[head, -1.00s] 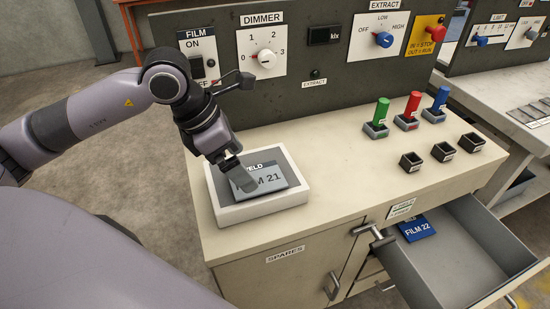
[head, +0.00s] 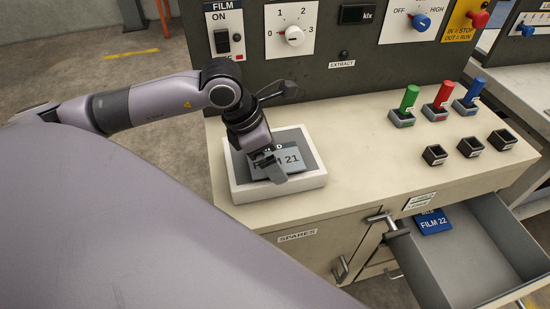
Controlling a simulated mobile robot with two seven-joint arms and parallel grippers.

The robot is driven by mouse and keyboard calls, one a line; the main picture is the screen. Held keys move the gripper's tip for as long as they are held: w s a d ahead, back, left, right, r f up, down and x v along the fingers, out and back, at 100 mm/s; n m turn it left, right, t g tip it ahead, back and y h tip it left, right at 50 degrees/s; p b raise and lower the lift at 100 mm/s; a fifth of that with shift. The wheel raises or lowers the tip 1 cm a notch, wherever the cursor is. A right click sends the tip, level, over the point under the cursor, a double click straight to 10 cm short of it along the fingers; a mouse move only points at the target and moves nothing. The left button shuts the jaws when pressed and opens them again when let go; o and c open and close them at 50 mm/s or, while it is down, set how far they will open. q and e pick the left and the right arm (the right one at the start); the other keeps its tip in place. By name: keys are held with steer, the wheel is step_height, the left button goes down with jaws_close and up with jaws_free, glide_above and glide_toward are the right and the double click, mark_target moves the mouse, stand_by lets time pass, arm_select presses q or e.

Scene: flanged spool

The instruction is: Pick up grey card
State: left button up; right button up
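The grey card (head: 291,158), marked FILM 21, lies in the white-rimmed tray (head: 285,186) on the bench. The card looks slightly tilted, and part of its lettering is hidden behind my gripper. My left gripper (head: 271,172) points down over the card's front part, inside the tray's outline. I cannot tell whether it touches the card, or whether its fingers are apart or closed. My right gripper is not in view.
A blue FILM 22 card (head: 433,224) lies in the open drawer (head: 480,262) at the right. Green, red and blue pegs (head: 441,97) stand in holders at the back right, with several empty black sockets (head: 471,147) in front. The control panel (head: 345,75) rises behind.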

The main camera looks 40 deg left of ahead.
arm_select(q)
steer(key=c, duration=1)
steer(key=shift+o, duration=0.2)
